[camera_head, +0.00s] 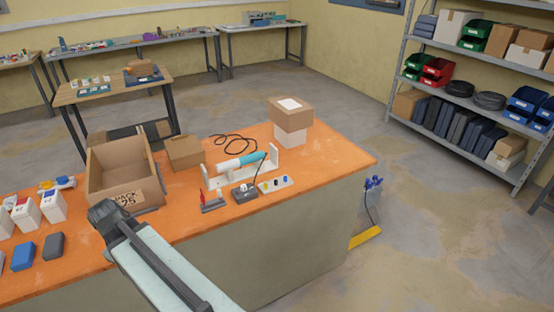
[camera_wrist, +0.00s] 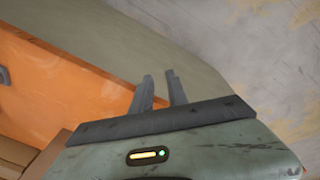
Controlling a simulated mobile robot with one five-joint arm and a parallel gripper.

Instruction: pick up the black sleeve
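A small dark grey to black block (camera_head: 53,246) lies on the orange bench top at the left in the head view. It is the nearest match to the black sleeve, but I cannot tell for sure. A blue block (camera_head: 22,256) of similar shape lies just left of it. The end of my arm is right of the dark block, above the bench's front edge, apart from it. In the wrist view my gripper (camera_wrist: 159,76) shows two fingers with an empty gap between the tips. No sleeve shows in the wrist view.
White boxes (camera_head: 53,206) stand behind the blocks. An open cardboard box (camera_head: 125,198) is behind my arm's end. A white cradle (camera_head: 243,177) with a blue-and-white tool, a small dark socket box (camera_head: 245,194) and a cardboard stack (camera_head: 290,115) are further right. Bare orange bench (camera_head: 90,258) lies right of the dark block.

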